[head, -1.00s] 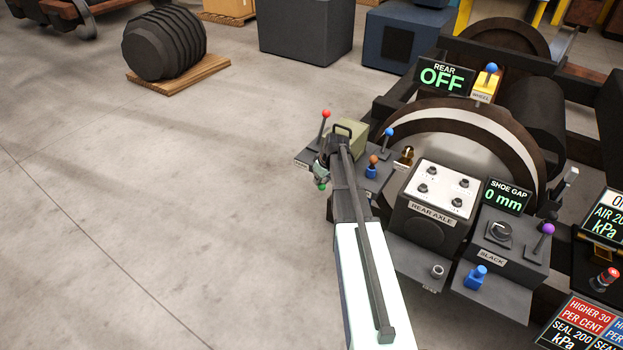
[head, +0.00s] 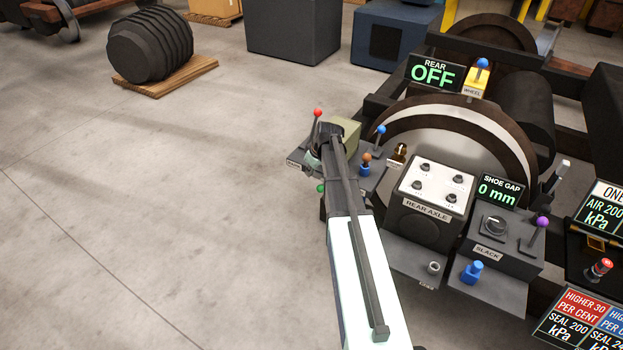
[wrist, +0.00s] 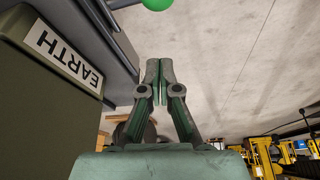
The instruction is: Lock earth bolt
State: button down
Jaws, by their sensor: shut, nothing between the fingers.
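The olive box with the EARTH label (wrist: 62,50) fills the left of the wrist view. In the head view an olive box (head: 348,128) shows partly behind my arm. A green ball knob (wrist: 158,4) is at the top edge of the wrist view, beyond my fingertips; a small green knob also shows in the head view (head: 320,188). My gripper (wrist: 158,72) is shut and empty, beside the box, with a gap between its tips and the green knob. In the head view my arm mostly hides the gripper. The bolt itself is not clearly seen.
A red-knobbed lever (head: 318,113) and a blue-knobbed lever (head: 381,130) stand close to my arm. The REAR AXLE box (head: 438,190) and the SLACK box (head: 500,240) are to the right. The floor on the left (head: 150,220) is open.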

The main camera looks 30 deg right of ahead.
jog(key=a+v, duration=0.1)
jog(key=v, duration=0.6)
jog(key=shift+s+d+r+b, duration=0.2)
jog(key=shift+d+r+b, duration=0.1)
jog(key=shift+d+b, duration=0.2)
jog(key=s+a+f+m+g, duration=0.3)
jog(key=s+a+f, duration=0.5)
jog(key=s+f, duration=0.4)
jog(key=s+a+f+m+g, duration=0.25)
jog(key=s+a+f, duration=0.65)
jog(key=f, duration=0.5)
jog(key=s+a+f+g, duration=0.1)
jog(key=s+a+f, duration=0.2)
jog(key=s, duration=0.7)
jog(key=s+a+f+n+g+h, duration=0.1)
jog(key=s+a+f, duration=0.3)
jog(key=s, duration=0.6)
jog(key=s+a+f+g, duration=0.3)
jog(key=s+f, duration=0.1)
jog(key=s, duration=0.6)
jog(key=shift+s+a+n, duration=0.15)
jog(key=shift+s+n, duration=0.1)
jog(key=shift+n, duration=0.1)
